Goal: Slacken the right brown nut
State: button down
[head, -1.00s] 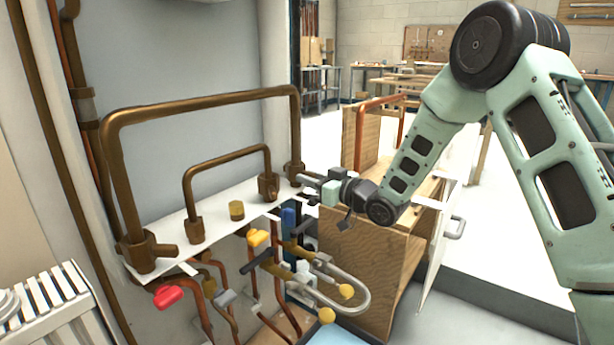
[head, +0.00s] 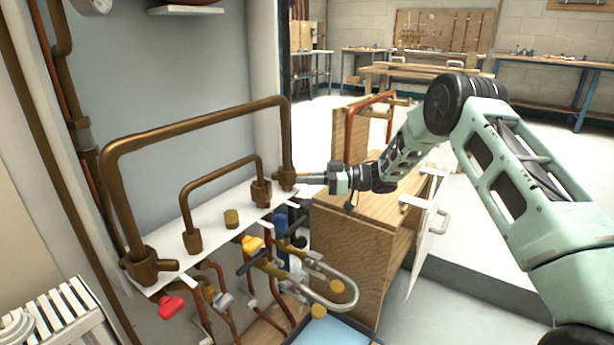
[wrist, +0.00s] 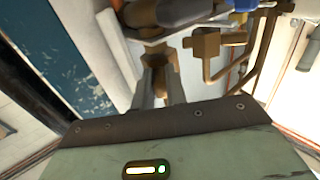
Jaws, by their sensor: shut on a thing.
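The right brown nut (head: 286,179) sits at the foot of the large brown pipe's right leg, at the far right end of the white shelf. My gripper (head: 304,179) reaches it from the right, its fingers level with the nut. In the wrist view my gripper (wrist: 160,92) has its two fingers closed on a brown piece (wrist: 158,74), which looks like a part of this nut. The fingers and wrist hide some of the nut's right side. The left brown nut (head: 140,266) stands at the pipe's other foot, with a stub pointing right.
A smaller brown pipe (head: 222,172) stands on the white shelf (head: 210,218) close by. Below are valves with yellow and red (head: 171,307) handles and a curved metal pipe (head: 340,283). A wooden cabinet (head: 350,245) stands under my forearm, its door open.

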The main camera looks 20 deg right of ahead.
jog(key=shift+w+a+r, duration=0.2)
jog(key=shift+a+r, duration=0.05)
jog(key=shift+a, duration=0.05)
jog(key=c, duration=1.4)
grip_release()
jog(key=shift+a, duration=0.1)
jog(key=shift+c, duration=0.2)
jog(key=shift+f, duration=0.1)
jog(key=p+v, duration=0.3)
jog(key=v, duration=1.4)
jog(key=shift+d, duration=0.35)
jog(key=shift+w, duration=0.1)
